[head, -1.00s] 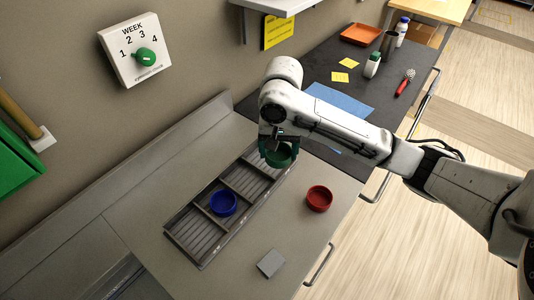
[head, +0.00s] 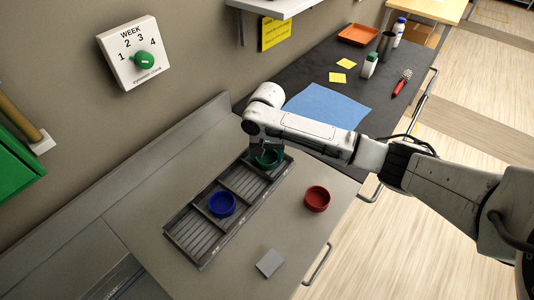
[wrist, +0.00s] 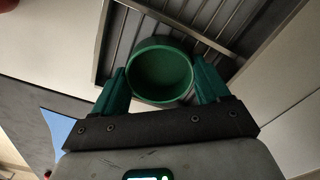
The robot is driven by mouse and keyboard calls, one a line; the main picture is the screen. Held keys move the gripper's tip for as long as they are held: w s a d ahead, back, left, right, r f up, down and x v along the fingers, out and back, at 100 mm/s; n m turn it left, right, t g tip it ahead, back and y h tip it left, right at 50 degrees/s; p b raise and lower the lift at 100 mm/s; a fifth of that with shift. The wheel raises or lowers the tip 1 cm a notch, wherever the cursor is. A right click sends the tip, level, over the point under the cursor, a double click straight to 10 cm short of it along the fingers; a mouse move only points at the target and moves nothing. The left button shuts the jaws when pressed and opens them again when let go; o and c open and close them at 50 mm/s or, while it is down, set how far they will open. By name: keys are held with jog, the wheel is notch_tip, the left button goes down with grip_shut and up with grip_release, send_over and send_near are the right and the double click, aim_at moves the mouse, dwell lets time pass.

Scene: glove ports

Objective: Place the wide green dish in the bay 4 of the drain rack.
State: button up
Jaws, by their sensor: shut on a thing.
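The wide green dish (head: 267,159) is at the far right end of the drain rack (head: 199,264), over or in its end bay. My gripper (head: 266,152) is shut on the dish. In the wrist view the dish (wrist: 160,76) sits between the two green fingers of my gripper (wrist: 162,80), with rack slats behind it. Whether the dish touches the rack floor I cannot tell. No bay numbers are legible on the rack.
A blue dish (head: 222,204) sits in a bay nearer the rack's left end. A red dish (head: 317,198) and a small grey block (head: 270,263) lie on the counter to the right. A blue cloth (head: 325,105) lies on the dark worktop behind my arm.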

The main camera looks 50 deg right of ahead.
aim_at(267, 161)
jog(key=shift+f, duration=0.1)
jog(key=o, duration=1)
notch_tip(267, 161, up, 12)
jog(key=shift+b, duration=0.3)
